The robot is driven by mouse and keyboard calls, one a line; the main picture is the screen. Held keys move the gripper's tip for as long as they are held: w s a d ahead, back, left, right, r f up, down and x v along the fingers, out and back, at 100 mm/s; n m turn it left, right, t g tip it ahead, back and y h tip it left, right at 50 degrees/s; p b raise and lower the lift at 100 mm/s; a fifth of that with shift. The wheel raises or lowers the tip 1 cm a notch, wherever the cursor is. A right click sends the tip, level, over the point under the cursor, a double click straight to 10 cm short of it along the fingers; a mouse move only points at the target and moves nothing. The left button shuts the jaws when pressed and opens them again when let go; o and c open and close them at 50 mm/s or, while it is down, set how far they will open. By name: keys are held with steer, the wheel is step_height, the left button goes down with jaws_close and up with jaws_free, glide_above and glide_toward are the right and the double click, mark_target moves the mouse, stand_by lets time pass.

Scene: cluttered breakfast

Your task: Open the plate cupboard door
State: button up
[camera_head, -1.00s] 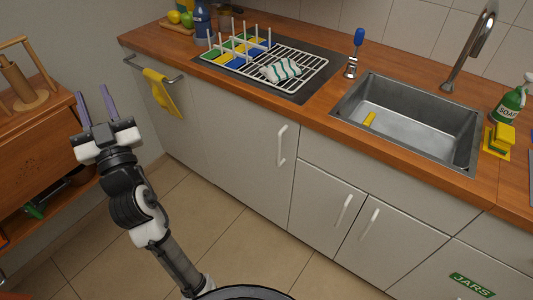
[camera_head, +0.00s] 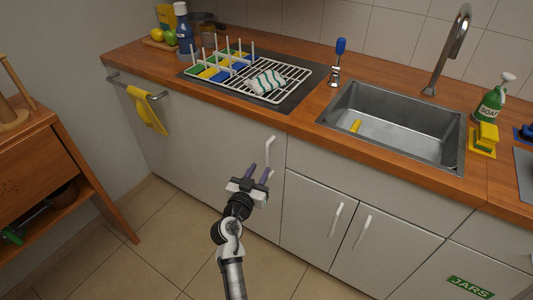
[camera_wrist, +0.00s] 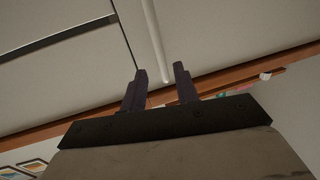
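The pale grey cupboard door (camera_head: 215,150) under the dish rack is shut, flush with the counter front. No label shows on it. Its white upright bar handle (camera_head: 269,152) is near its right edge, and it also shows in the wrist view (camera_wrist: 154,40). My gripper (camera_head: 257,170) is in front of this door at the handle's lower part, with its two purple-grey fingers apart. In the wrist view my gripper (camera_wrist: 160,72) is open, and the handle runs between the fingertips' lines. I cannot tell whether the fingers touch it.
Two lower doors (camera_head: 310,220) with slanting handles stand to the right, beside a front marked JARS (camera_head: 470,287). A towel rail with a yellow cloth (camera_head: 147,112) is at left. A wooden cart (camera_head: 50,170) stands at far left. The tiled floor between is clear.

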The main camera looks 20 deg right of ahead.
mark_target(266, 157)
steer(key=p+x, duration=0.1)
steer(key=x, duration=0.6)
steer(key=shift+w+d, duration=0.15)
steer(key=shift+w, duration=0.1)
steer(key=shift+c, duration=0.4)
jaws_close()
